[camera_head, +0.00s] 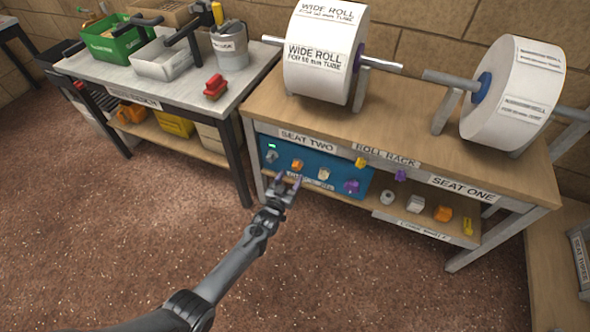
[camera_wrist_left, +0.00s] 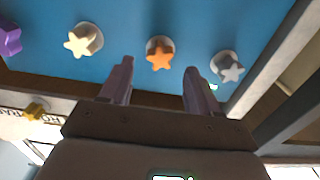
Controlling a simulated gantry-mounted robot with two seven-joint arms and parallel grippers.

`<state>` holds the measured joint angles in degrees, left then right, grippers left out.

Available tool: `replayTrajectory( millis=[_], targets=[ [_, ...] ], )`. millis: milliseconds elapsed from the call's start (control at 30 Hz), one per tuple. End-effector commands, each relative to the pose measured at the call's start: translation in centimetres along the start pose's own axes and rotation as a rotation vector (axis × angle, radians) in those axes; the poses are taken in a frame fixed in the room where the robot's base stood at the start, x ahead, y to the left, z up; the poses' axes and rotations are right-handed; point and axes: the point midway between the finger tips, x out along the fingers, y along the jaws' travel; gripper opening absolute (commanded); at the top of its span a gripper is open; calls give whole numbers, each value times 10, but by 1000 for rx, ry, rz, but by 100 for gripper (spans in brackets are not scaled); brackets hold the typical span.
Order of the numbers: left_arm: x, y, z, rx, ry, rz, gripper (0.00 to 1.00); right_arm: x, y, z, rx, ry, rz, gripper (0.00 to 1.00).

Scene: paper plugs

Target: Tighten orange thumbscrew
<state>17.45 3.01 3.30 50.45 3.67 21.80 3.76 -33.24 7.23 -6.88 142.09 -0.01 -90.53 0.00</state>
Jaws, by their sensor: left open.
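The orange thumbscrew (camera_head: 297,165) is a star-shaped knob on the blue panel (camera_head: 338,187) under the bench top, between a grey knob (camera_head: 272,156) and a cream knob (camera_head: 324,174). My left gripper (camera_head: 289,179) is in front of the panel, just below the orange thumbscrew in the head view. In the left wrist view, the orange thumbscrew (camera_wrist_left: 160,53) shows between the tips of my open left fingers (camera_wrist_left: 158,68). The jaws are empty. I cannot tell how far the fingertips are from the panel. My right gripper is not in view.
A purple knob (camera_head: 352,187) is farther right on the panel. Loose knobs, including an orange one (camera_head: 443,213), sit on the lower shelf. Paper rolls (camera_head: 325,52) are above the bench (camera_head: 405,125). A side table (camera_head: 190,92) stands left. The floor in front is clear.

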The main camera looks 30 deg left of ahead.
Motion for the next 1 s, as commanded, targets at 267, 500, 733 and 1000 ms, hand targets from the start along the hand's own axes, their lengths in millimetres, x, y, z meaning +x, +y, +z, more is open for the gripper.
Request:
replayTrajectory(
  millis=[267, 500, 733, 1000],
  targets=[
    [9, 0, 1, 2, 2, 0, 62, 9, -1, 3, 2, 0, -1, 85],
    [21, 0, 2, 2, 1, 0, 62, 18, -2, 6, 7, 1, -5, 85],
    [32, 0, 2, 3, 1, 0, 62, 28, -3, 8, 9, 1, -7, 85],
    [40, 0, 0, 3, 0, 0, 62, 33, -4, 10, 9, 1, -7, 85]
  ],
)
